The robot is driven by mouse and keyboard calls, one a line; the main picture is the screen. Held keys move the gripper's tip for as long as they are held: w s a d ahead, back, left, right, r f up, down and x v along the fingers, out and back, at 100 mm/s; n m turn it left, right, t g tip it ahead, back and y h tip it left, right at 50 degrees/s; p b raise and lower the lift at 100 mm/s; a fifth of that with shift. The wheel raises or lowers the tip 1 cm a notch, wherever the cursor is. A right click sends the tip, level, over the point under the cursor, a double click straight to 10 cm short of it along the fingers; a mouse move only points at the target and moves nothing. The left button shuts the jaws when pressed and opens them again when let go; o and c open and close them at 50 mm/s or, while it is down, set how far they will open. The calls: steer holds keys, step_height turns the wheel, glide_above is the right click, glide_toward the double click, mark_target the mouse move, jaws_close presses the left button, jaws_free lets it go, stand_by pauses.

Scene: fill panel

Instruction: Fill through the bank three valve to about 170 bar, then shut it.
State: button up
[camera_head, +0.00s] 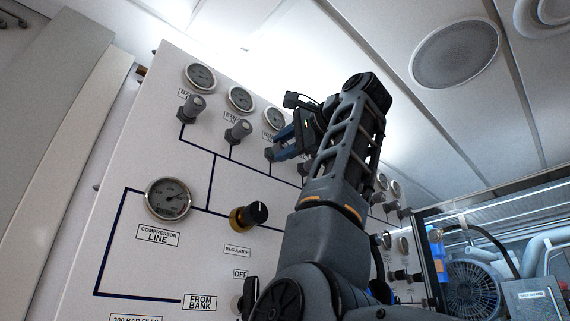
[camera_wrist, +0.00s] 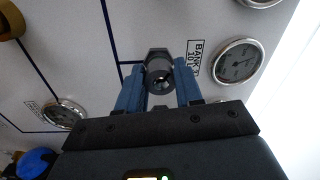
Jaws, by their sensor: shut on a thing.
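The white fill panel (camera_head: 110,225) has a row of gauges along its top with a grey valve knob below each. The third knob from the left, the bank three valve (camera_head: 270,154), is partly covered by my gripper (camera_head: 284,148). In the wrist view this knob (camera_wrist: 159,66) sits between the blue fingers of my gripper (camera_wrist: 159,88), which is shut on it. The gauge (camera_head: 273,117) above it is partly hidden by my arm in the head view. A gauge with a partly hidden bank label (camera_wrist: 238,62) is beside the knob in the wrist view; its reading is too small to tell.
Two other bank valves (camera_head: 191,107) (camera_head: 238,130) stand close on the left. Below are the compressor line gauge (camera_head: 168,199), the black-knobbed regulator (camera_head: 249,216) and an OFF-labelled selector (camera_head: 248,296). My arm hides the panel's middle; more gauges (camera_head: 395,187) show beyond.

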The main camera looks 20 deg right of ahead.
steer(key=m, duration=0.5)
steer(key=shift+m+h, duration=0.3)
steer(key=shift+m, duration=0.1)
steer(key=m, duration=0.5)
steer(key=shift+m, duration=0.4)
steer(key=o, duration=1)
steer(key=shift+r, duration=0.1)
steer(key=shift+s, duration=0.1)
steer(key=shift+b+v, duration=1.4)
steer(key=shift+v, duration=2.4)
